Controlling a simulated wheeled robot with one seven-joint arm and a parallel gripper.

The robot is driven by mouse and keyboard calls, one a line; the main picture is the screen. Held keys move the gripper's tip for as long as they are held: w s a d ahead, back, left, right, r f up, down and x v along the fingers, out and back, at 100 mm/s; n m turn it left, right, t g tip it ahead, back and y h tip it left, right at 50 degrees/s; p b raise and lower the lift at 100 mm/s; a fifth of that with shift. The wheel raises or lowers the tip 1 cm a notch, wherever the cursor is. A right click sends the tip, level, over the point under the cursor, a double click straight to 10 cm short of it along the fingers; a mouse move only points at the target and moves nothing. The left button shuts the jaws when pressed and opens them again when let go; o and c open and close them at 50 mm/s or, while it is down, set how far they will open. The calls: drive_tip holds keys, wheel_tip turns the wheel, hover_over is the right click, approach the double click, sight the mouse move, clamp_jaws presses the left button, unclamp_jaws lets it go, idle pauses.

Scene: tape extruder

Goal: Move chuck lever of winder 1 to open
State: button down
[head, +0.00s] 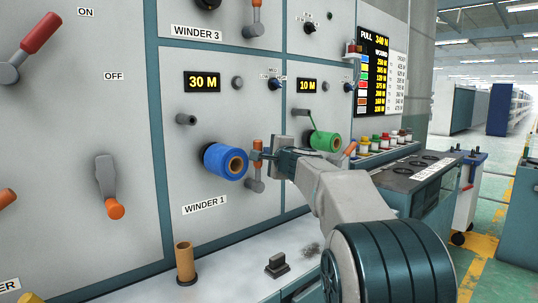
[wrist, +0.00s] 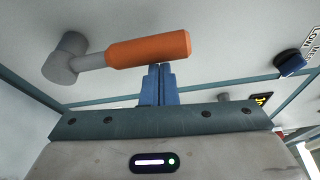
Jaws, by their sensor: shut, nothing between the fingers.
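Winder 1's chuck lever has an orange handle (head: 257,147) and a grey arm and hub (head: 255,186) on the panel, right of the blue spool (head: 224,161). The handle points up from the hub. In the wrist view the orange handle (wrist: 148,48) lies across the top, with the hub (wrist: 65,58) at its left. My gripper (head: 264,156) is at the right side of the handle. Its blue fingers (wrist: 160,70) are shut and empty, with tips at the handle's edge near its free end. I cannot tell if they touch it.
A green spool (head: 322,141) and its small lever stand right of my gripper. A dark blue knob (wrist: 291,64) shows at right in the wrist view. A white ledge (head: 230,262) below holds a brown core (head: 184,262) and a small dark block (head: 277,265).

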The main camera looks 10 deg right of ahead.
drive_tip(key=w+d, duration=0.2)
drive_tip(key=d, duration=0.2)
drive_tip(key=s+d+b, duration=0.1)
drive_tip(key=s, duration=0.9)
